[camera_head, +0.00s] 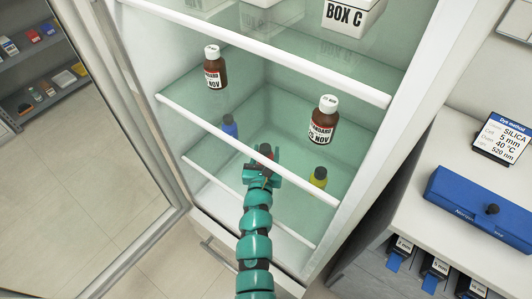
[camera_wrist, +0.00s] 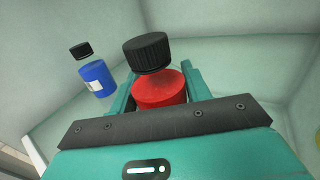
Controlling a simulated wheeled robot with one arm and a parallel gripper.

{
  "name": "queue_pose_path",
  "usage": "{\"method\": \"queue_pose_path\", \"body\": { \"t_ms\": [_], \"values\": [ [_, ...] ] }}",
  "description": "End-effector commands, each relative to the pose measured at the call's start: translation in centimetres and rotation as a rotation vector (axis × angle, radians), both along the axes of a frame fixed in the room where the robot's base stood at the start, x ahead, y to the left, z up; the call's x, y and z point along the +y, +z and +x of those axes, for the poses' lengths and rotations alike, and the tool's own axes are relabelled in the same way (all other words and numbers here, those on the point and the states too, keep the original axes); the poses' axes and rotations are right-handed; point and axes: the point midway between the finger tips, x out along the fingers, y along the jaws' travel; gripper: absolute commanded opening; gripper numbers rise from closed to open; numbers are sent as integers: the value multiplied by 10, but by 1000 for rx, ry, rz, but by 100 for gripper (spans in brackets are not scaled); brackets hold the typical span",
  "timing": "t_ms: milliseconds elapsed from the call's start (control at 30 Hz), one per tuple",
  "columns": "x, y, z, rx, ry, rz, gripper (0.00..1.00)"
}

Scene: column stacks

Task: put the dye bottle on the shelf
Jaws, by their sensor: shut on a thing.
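A small red bottle with a black cap (camera_wrist: 160,88) is between the jaws of my gripper (camera_wrist: 156,84) in the wrist view. My gripper is shut on it. In the head view my gripper (camera_head: 262,168) reaches into the open cabinet, over the lower glass shelf (camera_head: 268,192), with the red bottle (camera_head: 265,149) mostly hidden by the gripper and the shelf above. I cannot tell whether the bottle touches the shelf. A blue bottle (camera_head: 229,126) stands on the lower shelf to the left, and it shows in the wrist view (camera_wrist: 97,78). A yellow bottle (camera_head: 319,178) stands to the right.
Two brown bottles with white caps (camera_head: 215,70) (camera_head: 322,122) stand on the shelf above. Its white front edge (camera_head: 240,146) crosses close to my gripper. The glass door (camera_head: 110,130) is open at left. A counter with a blue case (camera_head: 485,208) is at right.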

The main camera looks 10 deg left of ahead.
Motion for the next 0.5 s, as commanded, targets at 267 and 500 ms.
{"method": "queue_pose_path", "body": {
  "t_ms": [267,500],
  "values": [
    [-4,-6,-4,-1,-2,2,20],
    [-4,-9,-4,-1,-2,2,20]
  ]
}}
